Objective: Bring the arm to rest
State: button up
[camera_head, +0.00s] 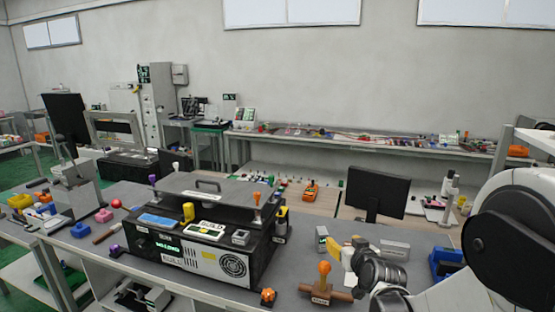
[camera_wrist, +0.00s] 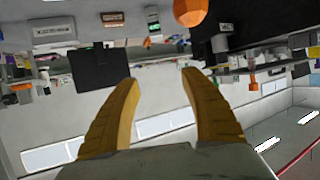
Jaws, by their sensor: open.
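My gripper (camera_wrist: 159,77) is open in the wrist view, with two yellow fingers spread apart and nothing between them. In the head view my gripper (camera_head: 338,246) is at the lower right, above the grey bench, behind and right of a brown lever fixture (camera_head: 325,294) with an orange knob (camera_head: 324,268). An orange ball-shaped knob (camera_wrist: 190,12) shows at the top of the wrist view, apart from the fingers. My white and black arm reaches in from the right edge.
A black machine (camera_head: 205,262) with a fan grille and levers fills the middle of the bench (camera_head: 290,283). Grey boxes (camera_head: 394,249) and a blue bin (camera_head: 446,264) lie near my gripper. A dark monitor (camera_head: 376,192) stands behind. The wrist view is upside down.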

jog(key=s+f+g+b, duration=0.2)
jog(key=s+b, duration=0.1)
jog(key=s, duration=0.7)
jog(key=s+f+g+b, duration=0.2)
jog(key=s+b, duration=0.1)
jog(key=s, duration=0.8)
jog(key=s+f+m+g+h+b, duration=0.1)
jog(key=s+f+g+b, duration=0.1)
jog(key=s, duration=0.8)
jog(key=shift+s+a+b, duration=0.3)
jog(key=shift+s+b, duration=0.1)
jog(key=shift+b, duration=0.25)
